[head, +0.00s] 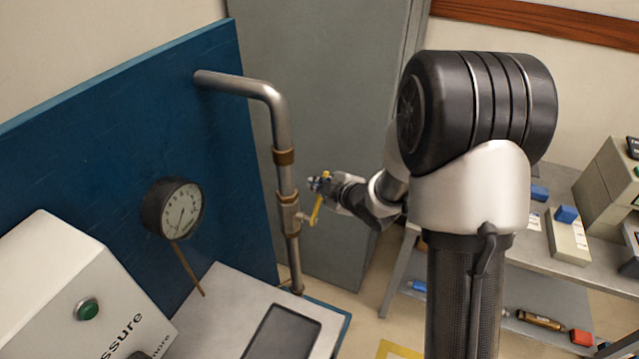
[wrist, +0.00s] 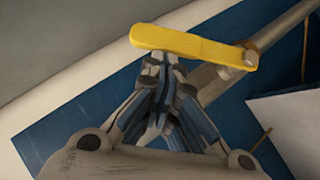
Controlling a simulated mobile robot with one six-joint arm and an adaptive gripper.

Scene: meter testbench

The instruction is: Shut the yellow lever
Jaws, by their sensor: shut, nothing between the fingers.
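The yellow lever (head: 315,211) sits on a brass valve (head: 289,213) in the vertical metal pipe. In the head view it slants, its lower end near the valve body. In the wrist view the lever (wrist: 194,46) lies across the picture, with its pivot nut (wrist: 250,57) at the right end. My gripper (head: 322,183) is shut and empty, close beside the lever. In the wrist view my gripper's fingertips (wrist: 160,62) are just below the lever's middle-left part. I cannot tell whether they touch it.
The pipe (head: 279,125) bends out from a blue panel (head: 120,120). A round gauge (head: 173,208) and a white box with a green button (head: 88,309) stand left. A grey cabinet (head: 330,120) is behind. A shelf with several items (head: 545,250) is at right.

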